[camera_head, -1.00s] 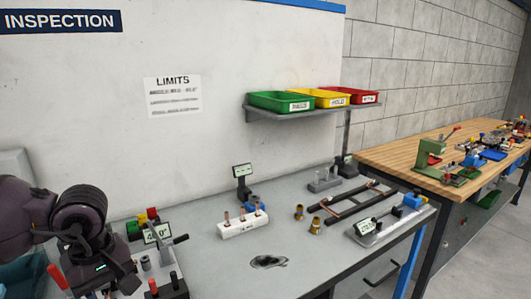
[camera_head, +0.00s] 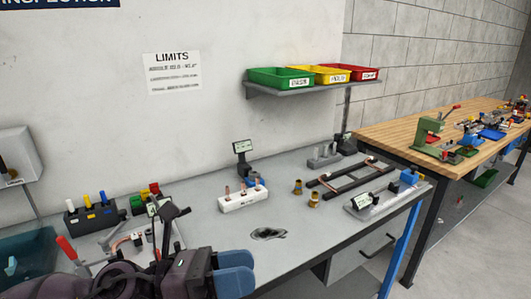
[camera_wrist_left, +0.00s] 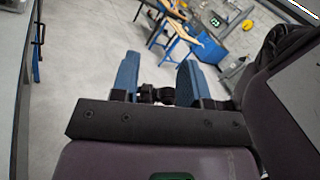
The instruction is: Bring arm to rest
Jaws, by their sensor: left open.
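My left gripper (camera_head: 234,273) is at the bottom of the head view, in front of the grey bench's front edge. Its blue fingers also show in the left wrist view (camera_wrist_left: 160,82), apart with no object between them; floor is seen beyond. My dark purple left arm comes in along the bottom left and hides part of the bench's front. My right gripper is not in view. A bent copper-coloured piece (camera_head: 124,240) shows at the bench's left, partly hidden by my arm.
On the grey bench (camera_head: 318,224) stand a white block with copper pieces (camera_head: 244,200), two brass fittings (camera_head: 314,200), dark rails (camera_head: 345,186) and a gauge with display (camera_head: 366,203). Green, yellow and red bins (camera_head: 281,77) sit on a wall shelf. The bench's front middle is mostly clear.

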